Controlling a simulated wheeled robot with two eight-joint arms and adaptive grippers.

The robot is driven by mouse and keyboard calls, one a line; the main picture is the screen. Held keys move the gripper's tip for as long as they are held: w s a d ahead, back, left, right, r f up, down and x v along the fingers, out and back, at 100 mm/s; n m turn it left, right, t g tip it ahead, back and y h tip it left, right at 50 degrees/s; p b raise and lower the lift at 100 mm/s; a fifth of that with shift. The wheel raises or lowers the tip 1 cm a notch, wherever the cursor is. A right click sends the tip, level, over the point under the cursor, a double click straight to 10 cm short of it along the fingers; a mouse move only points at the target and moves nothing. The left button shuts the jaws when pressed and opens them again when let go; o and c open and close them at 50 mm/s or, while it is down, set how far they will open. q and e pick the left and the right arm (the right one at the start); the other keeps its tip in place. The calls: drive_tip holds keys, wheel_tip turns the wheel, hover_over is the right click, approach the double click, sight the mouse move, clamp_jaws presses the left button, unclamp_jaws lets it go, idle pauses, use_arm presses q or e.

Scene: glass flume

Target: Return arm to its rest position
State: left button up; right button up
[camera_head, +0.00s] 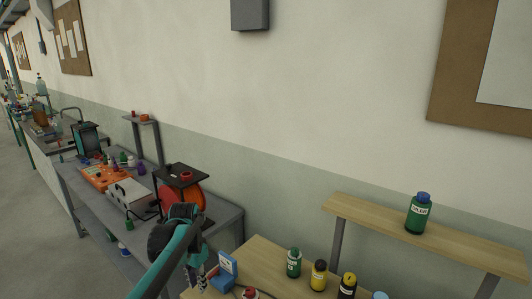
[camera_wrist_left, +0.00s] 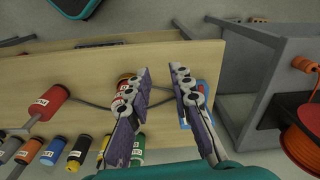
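My left arm comes in from the lower left in the head view, and its teal link and dark wrist stand over the gap between the grey bench and the wooden table. My left gripper (camera_head: 197,278) hangs down at the left edge of the wooden table (camera_head: 262,257), beside a blue device. In the left wrist view the left gripper (camera_wrist_left: 161,75) has its two fingers apart, with bare wood and a dark cable behind the gap. Nothing is held between them. My right gripper is in neither view.
The blue device (camera_head: 228,268), a green bottle (camera_head: 294,263), a yellow bottle (camera_head: 319,275) and a black bottle (camera_head: 347,286) stand on the table. A green bottle with a blue cap (camera_head: 417,215) stands on the raised shelf (camera_head: 460,232). An orange reel (camera_head: 187,196) is on the grey bench (camera_head: 222,214).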

use_arm(q)
drive_tip(key=s+d+r+n+t+b, duration=0.1)
drive_tip(key=s+n+t, duration=0.1)
drive_tip(key=s, duration=0.5)
drive_tip(key=s+d+r+n+t, duration=0.1)
drive_tip(key=s+r+t, duration=0.1)
drive_tip(key=s, duration=0.5)
drive_tip(key=s+f+n+t, duration=0.1)
drive_tip(key=s+f, duration=0.1)
drive_tip(key=s, duration=0.3)
drive_tip(key=s+f+n+t+b, duration=0.1)
drive_tip(key=s+f, duration=0.2)
drive_tip(key=s, duration=0.1)
drive_tip(key=shift+s+d+f+n+t, duration=0.2)
drive_tip(key=shift+s+f+n+t, duration=0.05)
drive_tip(key=shift+s+n+t, duration=0.15)
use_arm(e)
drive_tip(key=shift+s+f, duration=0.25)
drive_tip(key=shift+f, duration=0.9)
